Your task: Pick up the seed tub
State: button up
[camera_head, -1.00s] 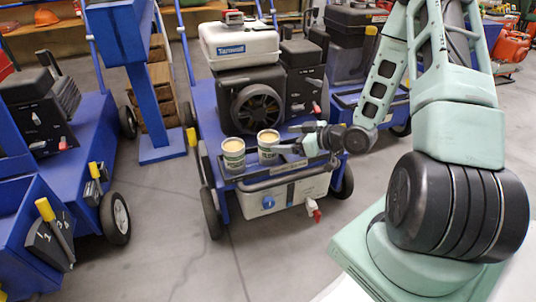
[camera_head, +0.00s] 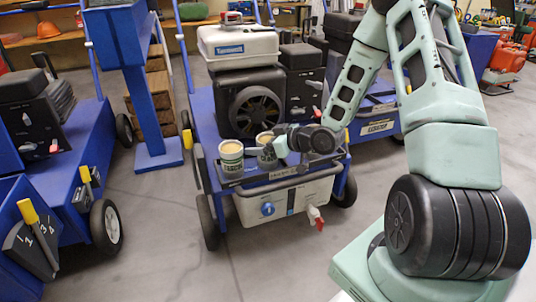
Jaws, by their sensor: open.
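Two similar pale tubs with green labels and tan contents stand upright on the front ledge of the blue aerator. The left tub (camera_head: 231,157) is in plain view. The right tub (camera_head: 264,138) is partly covered by my gripper (camera_head: 271,151). The labels are too small to tell for sure which is the seed tub. My gripper comes in from the right at the right tub's side and is open. Its fingertips are small and partly hidden, so I cannot tell whether they are around the tub or touching it.
The engine (camera_head: 254,108) with its white tank (camera_head: 238,44) rises just behind the tubs. A pale box (camera_head: 285,200) with a red tap (camera_head: 315,213) hangs below the ledge. Other blue machines stand left (camera_head: 75,195) and behind right (camera_head: 380,109). Grey floor (camera_head: 160,240) is clear in front.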

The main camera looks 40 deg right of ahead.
jog(key=c, duration=1.2)
jog(key=shift+o, duration=0.2)
